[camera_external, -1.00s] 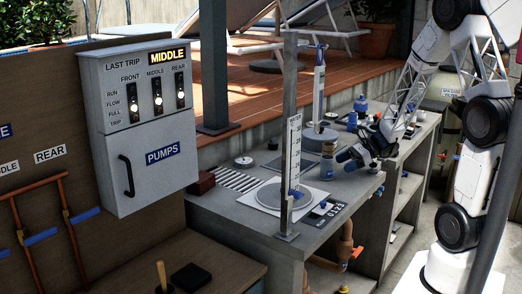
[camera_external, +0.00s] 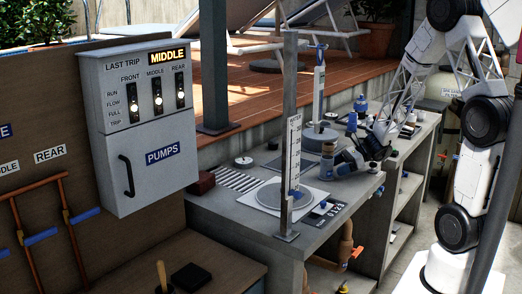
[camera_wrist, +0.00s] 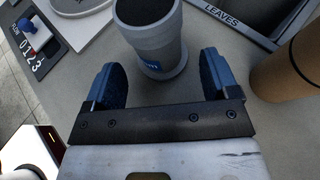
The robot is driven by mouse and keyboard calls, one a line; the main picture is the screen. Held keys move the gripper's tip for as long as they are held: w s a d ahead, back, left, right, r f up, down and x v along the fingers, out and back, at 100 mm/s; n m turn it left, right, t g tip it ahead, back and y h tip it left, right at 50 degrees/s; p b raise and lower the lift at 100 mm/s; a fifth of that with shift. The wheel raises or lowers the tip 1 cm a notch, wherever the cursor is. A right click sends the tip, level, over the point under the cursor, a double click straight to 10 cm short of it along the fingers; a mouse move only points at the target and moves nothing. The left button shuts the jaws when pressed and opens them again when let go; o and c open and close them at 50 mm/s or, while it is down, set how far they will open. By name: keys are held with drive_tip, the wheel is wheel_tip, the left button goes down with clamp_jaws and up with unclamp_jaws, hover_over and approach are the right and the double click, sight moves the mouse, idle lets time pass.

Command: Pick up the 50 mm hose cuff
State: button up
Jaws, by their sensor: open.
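A grey hose cuff (camera_wrist: 150,28) with a dark open top, a wider base and a small blue label stands upright on the grey bench in the wrist view. My gripper (camera_wrist: 160,64) is open, with its blue-padded fingertips apart. The cuff's base lies between and just ahead of the fingertips, with a gap visible on each side. In the external view my gripper (camera_external: 352,158) is low over the bench beside a brown cylinder (camera_external: 327,159). I cannot clearly make out the cuff there.
In the wrist view, the brown cylinder (camera_wrist: 292,68) stands close to the right finger. A tray marked LEAVES (camera_wrist: 237,16) lies behind it.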

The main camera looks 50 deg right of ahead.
sight(329, 161)
drive_tip(key=shift+x, duration=2.25)
drive_tip(key=c, duration=0.7)
drive_tip(key=shift+r, duration=0.15)
drive_tip(key=shift+c, duration=0.2)
drive_tip(key=shift+r, duration=0.75)
wheel_tip(329, 161, up, 2)
drive_tip(key=shift+r, duration=0.1)
drive_tip(key=s+a, duration=0.1)
drive_tip(key=s, duration=0.4)
drive_tip(key=s+a, duration=0.1)
drive_tip(key=s, duration=0.4)
drive_tip(key=s+a+r, duration=0.1)
drive_tip(key=s, duration=0.4)
drive_tip(key=shift+s, duration=0.4)
